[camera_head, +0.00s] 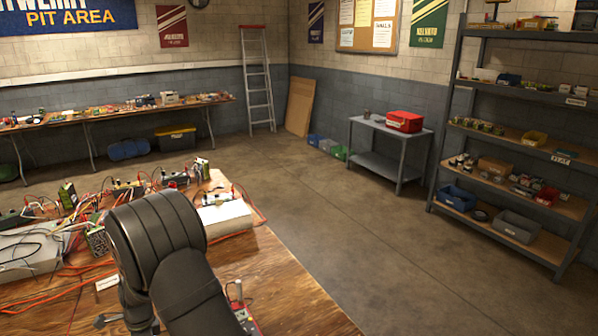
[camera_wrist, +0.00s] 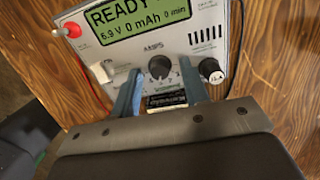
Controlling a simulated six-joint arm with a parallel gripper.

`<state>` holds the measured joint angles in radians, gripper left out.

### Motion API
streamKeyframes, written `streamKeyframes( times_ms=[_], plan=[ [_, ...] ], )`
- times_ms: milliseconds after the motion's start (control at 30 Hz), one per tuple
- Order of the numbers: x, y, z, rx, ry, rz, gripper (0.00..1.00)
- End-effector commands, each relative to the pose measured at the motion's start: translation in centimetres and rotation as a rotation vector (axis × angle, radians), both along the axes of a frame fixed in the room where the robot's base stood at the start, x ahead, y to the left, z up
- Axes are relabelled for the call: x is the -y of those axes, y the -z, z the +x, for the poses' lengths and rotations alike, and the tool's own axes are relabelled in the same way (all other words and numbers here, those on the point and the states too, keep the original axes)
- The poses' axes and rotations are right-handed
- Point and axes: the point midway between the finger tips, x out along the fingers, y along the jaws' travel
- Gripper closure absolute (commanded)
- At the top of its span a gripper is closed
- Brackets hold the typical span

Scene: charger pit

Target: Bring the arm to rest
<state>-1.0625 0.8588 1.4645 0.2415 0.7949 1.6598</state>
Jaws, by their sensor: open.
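My gripper (camera_wrist: 159,78) is open in the wrist view, its two blue-grey fingers pointing at the face of a grey charger (camera_wrist: 205,42). The fingers appear on either side of the charger's black centre knob (camera_wrist: 160,67); I cannot tell how far above the face they are. Nothing is clearly held between them. The charger's green display (camera_wrist: 135,20) reads READY, 6.9 V, 0 mAh, 0 min. In the head view, my dark arm bends over the wooden bench and hides most of the charger (camera_head: 244,312), whose edge shows beside it.
The wooden bench (camera_head: 290,290) is bare at its right front. Chargers, wires and a pale box (camera_head: 225,214) crowd its back and left. A shelf rack (camera_head: 520,140), a small grey table (camera_head: 385,130) and a ladder (camera_head: 257,80) stand well away across open floor.

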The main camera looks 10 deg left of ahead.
Motion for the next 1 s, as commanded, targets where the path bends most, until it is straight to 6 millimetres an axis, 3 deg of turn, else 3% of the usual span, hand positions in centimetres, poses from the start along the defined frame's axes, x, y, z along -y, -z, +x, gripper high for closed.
streamKeyframes(
  times_ms=[300,467,1000],
  plan=[
    [0.0,-0.1,0.0,0.001,0.0,0.001,0.59],
    [0.1,-1.2,0.2,0.001,0.001,0.003,0.59],
    [1.2,-11.4,1.6,0.002,0.001,0.005,0.59]
  ],
)
